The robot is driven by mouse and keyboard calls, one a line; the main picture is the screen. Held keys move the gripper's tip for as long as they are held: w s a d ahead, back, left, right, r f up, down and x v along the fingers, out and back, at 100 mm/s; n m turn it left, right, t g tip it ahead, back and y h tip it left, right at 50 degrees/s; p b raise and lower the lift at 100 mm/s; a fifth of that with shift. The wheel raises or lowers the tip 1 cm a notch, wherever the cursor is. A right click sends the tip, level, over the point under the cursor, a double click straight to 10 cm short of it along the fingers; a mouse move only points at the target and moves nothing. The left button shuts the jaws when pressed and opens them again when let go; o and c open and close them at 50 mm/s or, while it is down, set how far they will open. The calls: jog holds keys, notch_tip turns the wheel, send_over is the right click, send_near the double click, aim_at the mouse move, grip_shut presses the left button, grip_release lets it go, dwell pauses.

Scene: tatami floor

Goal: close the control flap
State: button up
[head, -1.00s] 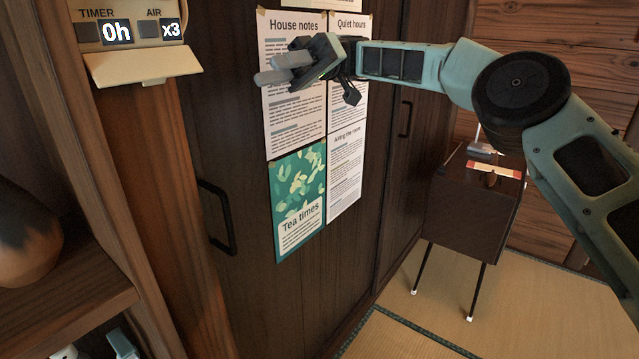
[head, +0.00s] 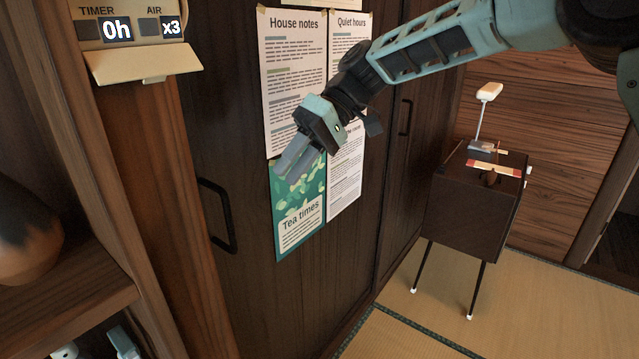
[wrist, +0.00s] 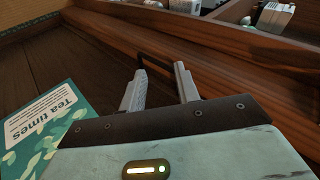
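The cream control flap (head: 145,64) is at the upper left of the head view. It is folded open, sticking out below a panel (head: 128,25) that shows TIMER 0h and AIR x3. My gripper (head: 286,174) is to the right of the flap and lower, in front of the posters on the dark cabinet door, pointing down and left. In the wrist view my gripper (wrist: 160,70) has its two fingers apart with nothing between them. The flap is not seen in the wrist view.
A black door handle (head: 217,215) is left of the posters and also shows beyond my fingers in the wrist view (wrist: 157,66). A brown vase (head: 27,240) stands on the left shelf. A small dark cabinet (head: 478,210) on legs is at right. Tatami is bare at lower right.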

jog(key=d+f, duration=0.1)
jog(key=d+f+m+t+h, duration=0.1)
jog(key=d+f+m, duration=0.1)
jog(key=d, duration=0.1)
jog(key=shift+s+d+f+t+h, duration=0.1)
jog(key=shift+s+f+t+h, duration=0.15)
jog(key=shift+t+h, duration=0.05)
